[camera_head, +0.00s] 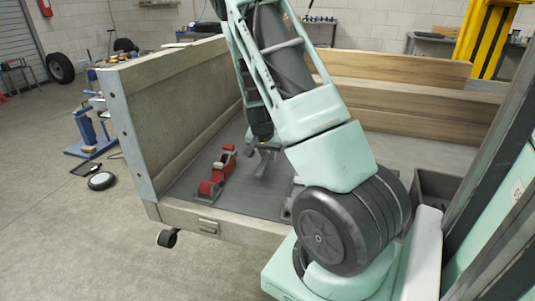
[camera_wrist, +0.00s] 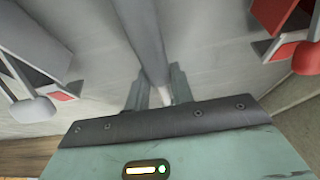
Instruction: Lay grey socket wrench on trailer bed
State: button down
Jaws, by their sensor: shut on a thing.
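The grey socket wrench (camera_wrist: 146,40) is a long smooth bar in the wrist view, running from the top edge down between my fingers. My gripper (camera_wrist: 157,88) is shut on it; it also shows in the head view (camera_head: 264,148), low over the trailer bed (camera_head: 240,205). In the head view the wrench is small and mostly lost against my gripper and the dark bed. Whether the wrench touches the bed I cannot tell. The bed surface also fills the background of the wrist view (camera_wrist: 215,45).
A red tool (camera_head: 217,174) lies on the bed left of my gripper; red parts show at the wrist view's right (camera_wrist: 272,48). A grey tool (camera_wrist: 28,75) is at that view's left. The wooden side wall (camera_head: 185,108) and stacked planks (camera_head: 400,100) bound the bed.

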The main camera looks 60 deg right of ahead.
jog(key=shift+f+b, duration=0.7)
jog(key=shift+f, duration=0.35)
jog(key=shift+c, duration=2)
grip_release()
jog(key=o, duration=0.4)
jog(key=p+v, duration=0.5)
jog(key=v, duration=1.2)
jog(key=shift+r, duration=0.15)
jog(key=shift+s, duration=0.1)
